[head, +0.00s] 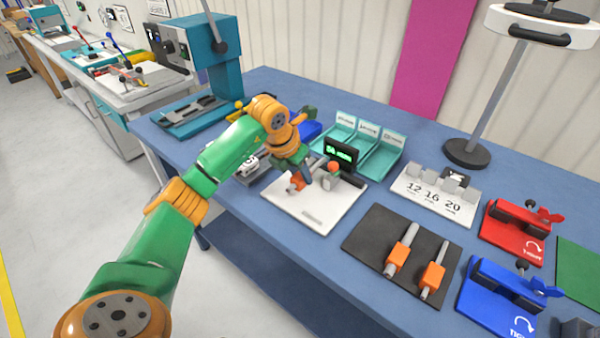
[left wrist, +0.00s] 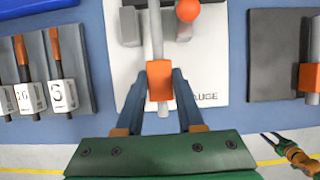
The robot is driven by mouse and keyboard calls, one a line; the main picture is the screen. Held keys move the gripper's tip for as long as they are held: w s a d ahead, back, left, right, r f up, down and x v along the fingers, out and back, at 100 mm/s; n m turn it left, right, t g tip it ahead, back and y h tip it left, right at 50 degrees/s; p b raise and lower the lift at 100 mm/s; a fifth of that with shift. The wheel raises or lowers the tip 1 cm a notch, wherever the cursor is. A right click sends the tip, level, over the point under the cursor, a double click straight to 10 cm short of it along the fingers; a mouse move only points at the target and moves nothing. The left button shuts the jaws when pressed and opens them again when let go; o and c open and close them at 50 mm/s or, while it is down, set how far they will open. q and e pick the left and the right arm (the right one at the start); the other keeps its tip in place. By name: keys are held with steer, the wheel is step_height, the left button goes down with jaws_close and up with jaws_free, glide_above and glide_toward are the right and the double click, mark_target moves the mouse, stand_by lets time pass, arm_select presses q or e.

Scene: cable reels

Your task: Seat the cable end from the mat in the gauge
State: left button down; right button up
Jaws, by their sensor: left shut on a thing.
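My left gripper (left wrist: 160,90) is shut on the orange block of a cable end (left wrist: 160,76), over the white base of the gauge. The grey rod of the cable end points away from me, between or above the gauge's grey blocks (left wrist: 128,28); I cannot tell if it rests in them. In the head view my left gripper (head: 299,180) hides part of the gauge (head: 318,218), whose dark display is lit green. Two more cable ends (head: 402,250) (head: 434,272) lie on the dark mat (head: 366,238). My right gripper (left wrist: 272,138) shows small in the left wrist view, its jaws unclear.
Teal trays (head: 373,153) stand behind the gauge. A white numbered rack (head: 435,205) is to the right, with a red fixture (head: 513,232) and a blue fixture (head: 502,293) beyond. A lamp stand (head: 466,153) is at the back. A teal press (head: 212,65) stands at left.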

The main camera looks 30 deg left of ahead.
arm_select(q)
steer(key=shift+f+b, duration=0.65)
steer(key=shift+f, duration=0.2)
steer(key=shift+f, duration=0.1)
steer(key=shift+f+b, duration=0.7)
steer(key=shift+f, duration=0.15)
steer(key=shift+c, duration=2.2)
jaws_free()
steer(key=b+v, duration=0.1)
steer(key=v, duration=0.6)
steer(key=shift+s+r, duration=0.1)
steer(key=shift+r, duration=0.05)
